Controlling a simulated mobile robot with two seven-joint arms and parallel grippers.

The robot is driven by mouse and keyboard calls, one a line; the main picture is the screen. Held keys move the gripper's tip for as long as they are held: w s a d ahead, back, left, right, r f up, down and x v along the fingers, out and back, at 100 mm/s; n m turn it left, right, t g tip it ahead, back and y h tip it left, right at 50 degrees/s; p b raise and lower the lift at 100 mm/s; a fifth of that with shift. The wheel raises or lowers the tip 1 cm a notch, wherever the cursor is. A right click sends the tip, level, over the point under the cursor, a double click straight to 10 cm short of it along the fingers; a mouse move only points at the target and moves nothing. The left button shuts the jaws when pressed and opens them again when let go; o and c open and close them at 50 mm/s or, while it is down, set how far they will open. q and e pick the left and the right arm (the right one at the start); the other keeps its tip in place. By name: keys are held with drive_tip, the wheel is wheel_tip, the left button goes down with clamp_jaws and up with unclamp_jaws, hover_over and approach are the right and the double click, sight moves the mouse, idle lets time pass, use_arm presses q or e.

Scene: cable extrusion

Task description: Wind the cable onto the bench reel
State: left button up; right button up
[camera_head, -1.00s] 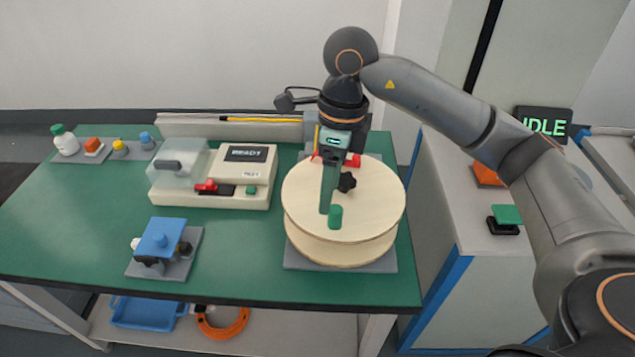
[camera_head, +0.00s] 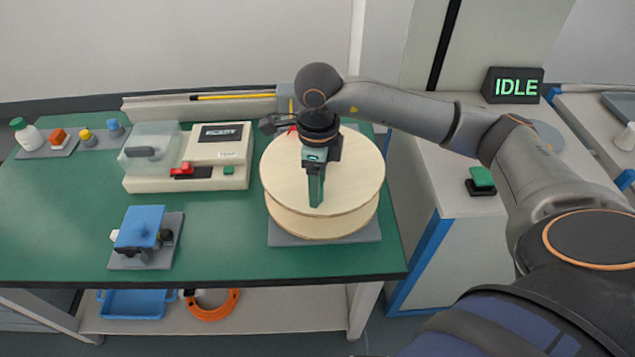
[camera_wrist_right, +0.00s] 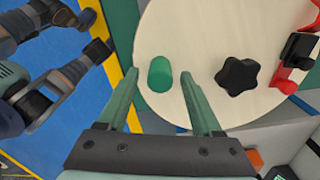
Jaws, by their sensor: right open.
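The bench reel (camera_head: 355,165) is a pale, round wooden drum lying flat on a grey base plate (camera_head: 365,231) at the bench's right end. A green upright handle (camera_wrist_right: 160,75) and a black star knob (camera_wrist_right: 238,75) show on its top in the right wrist view. My right gripper (camera_head: 316,203) points down over the reel and hides both in the head view. In the wrist view its open green fingers (camera_wrist_right: 160,90) lie either side of the handle; contact cannot be told. An orange cable coil (camera_head: 213,313) lies on the lower shelf. My left gripper is not identifiable.
A beige machine (camera_head: 205,183) with a clear cover and red lever stands left of the reel. A blue-topped fixture (camera_head: 140,225) sits nearer the front. A blue tray (camera_head: 135,303) is on the shelf. An IDLE display (camera_head: 514,86) and a green button (camera_head: 482,177) stand right.

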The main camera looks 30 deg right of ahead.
drive_tip(key=shift+f, duration=0.35)
drive_tip(key=shift+c, duration=0.4)
clamp_jaws()
idle(0.9)
